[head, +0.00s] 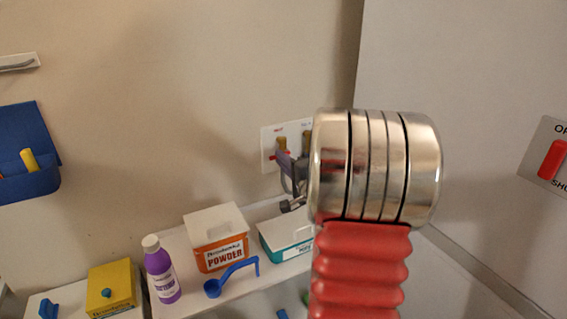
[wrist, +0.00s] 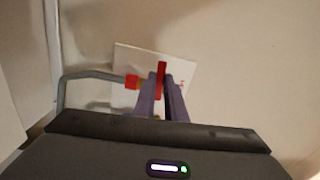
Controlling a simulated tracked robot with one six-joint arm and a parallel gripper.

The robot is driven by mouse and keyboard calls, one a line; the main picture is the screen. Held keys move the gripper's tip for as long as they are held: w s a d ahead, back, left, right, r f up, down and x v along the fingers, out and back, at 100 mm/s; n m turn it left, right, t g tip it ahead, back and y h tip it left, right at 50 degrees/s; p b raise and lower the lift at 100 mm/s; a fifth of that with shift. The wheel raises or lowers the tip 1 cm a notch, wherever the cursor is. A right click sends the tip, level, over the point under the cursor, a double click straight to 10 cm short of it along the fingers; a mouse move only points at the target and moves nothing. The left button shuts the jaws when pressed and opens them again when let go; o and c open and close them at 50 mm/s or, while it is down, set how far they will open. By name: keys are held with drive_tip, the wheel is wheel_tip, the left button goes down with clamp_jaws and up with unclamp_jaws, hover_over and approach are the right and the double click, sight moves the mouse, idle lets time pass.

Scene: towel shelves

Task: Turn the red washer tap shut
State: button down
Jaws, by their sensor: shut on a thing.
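The red washer tap (wrist: 161,72) shows in the wrist view as a thin red handle in front of a white wall plate (wrist: 124,58). My gripper (wrist: 163,92) is shut on this handle, with one purple finger on each side. In the head view, my gripper (head: 291,166) is at the wall plate (head: 267,143), in front of the brass tap body (head: 282,143). There the fingers hide most of the red handle, and my arm covers the right part of the plate. I cannot tell the handle's exact angle from the head view.
A grey hose (wrist: 92,75) with a red end piece (wrist: 132,82) runs left from the tap. Below are a powder box (head: 222,250), a teal box (head: 285,238), a blue scoop (head: 232,276) and a purple bottle (head: 161,275). A panel with a red switch (head: 551,160) is at right.

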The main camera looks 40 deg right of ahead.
drive_tip(key=shift+s+d+m, duration=0.1)
drive_tip(key=shift+d+m, duration=0.05)
drive_tip(key=shift+m, duration=0.35)
drive_tip(key=c, duration=1.8)
unclamp_jaws()
drive_tip(key=shift+r, duration=0.1)
drive_tip(key=v, duration=1.3)
drive_tip(key=shift+s, duration=0.35)
